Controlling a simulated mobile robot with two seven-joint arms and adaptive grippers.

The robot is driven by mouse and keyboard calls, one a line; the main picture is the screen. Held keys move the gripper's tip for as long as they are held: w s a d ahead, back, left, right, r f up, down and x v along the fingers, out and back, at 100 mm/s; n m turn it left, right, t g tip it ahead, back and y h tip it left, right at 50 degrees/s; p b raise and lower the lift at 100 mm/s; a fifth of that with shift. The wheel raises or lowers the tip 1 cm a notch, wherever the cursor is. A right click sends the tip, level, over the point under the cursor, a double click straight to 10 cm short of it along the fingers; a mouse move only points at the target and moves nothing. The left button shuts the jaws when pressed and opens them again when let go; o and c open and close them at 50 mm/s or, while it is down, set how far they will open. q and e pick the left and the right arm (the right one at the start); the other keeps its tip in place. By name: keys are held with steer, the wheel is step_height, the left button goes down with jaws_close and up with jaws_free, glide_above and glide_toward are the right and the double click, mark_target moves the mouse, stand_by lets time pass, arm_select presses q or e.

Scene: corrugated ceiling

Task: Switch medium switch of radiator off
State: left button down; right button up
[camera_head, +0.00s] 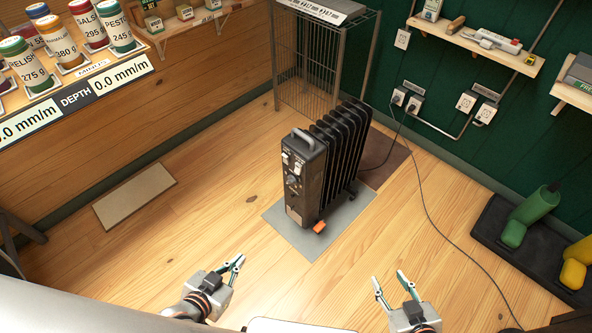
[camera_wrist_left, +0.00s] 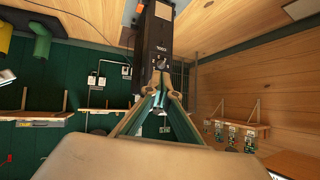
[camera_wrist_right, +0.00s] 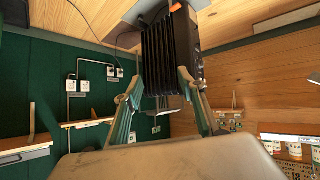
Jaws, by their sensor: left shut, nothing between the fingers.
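The dark finned radiator (camera_head: 340,140) stands upright on a grey mat (camera_head: 285,225). Its control panel (camera_head: 293,175) faces the left and front, with small light switches (camera_head: 292,160) near the top and a knob below. Their on/off positions are too small to tell. My left gripper (camera_head: 238,262) is shut and empty, in front and left of the radiator, apart from it. In the left wrist view the radiator panel (camera_wrist_left: 157,35) appears upside down beyond the fingertips. My right gripper (camera_head: 388,279) is open and empty, front-right of the radiator. The right wrist view shows the fins (camera_wrist_right: 170,60) beyond its fingers.
A wire cage (camera_head: 310,75) stands behind the radiator. A cord (camera_head: 425,200) runs from the wall outlets (camera_head: 407,101) across the floor at right.

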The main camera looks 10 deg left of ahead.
arm_select(q)
steer(key=w+a+r+m+t+h+b, duration=0.1)
steer(key=w+m+t+b, duration=0.3)
steer(key=w, duration=0.4)
steer(key=w+a+r+m+t+h+b, duration=0.15)
steer(key=w+m+b, duration=0.3)
steer(key=w, duration=0.45)
steer(key=w+d+f+m+g+h+b, duration=0.3)
steer(key=w+f+m+b, duration=0.4)
steer(key=m, duration=0.5)
steer(key=shift+h+b, duration=0.75)
steer(key=shift+b, duration=0.45)
arm_select(e)
steer(key=w+a+f+t+y, duration=0.1)
steer(key=w+a+f, duration=0.1)
steer(key=a+f, duration=0.2)
steer(key=shift+w+a, duration=0.15)
steer(key=shift+w, duration=0.2)
arm_select(q)
steer(key=shift+r, duration=0.1)
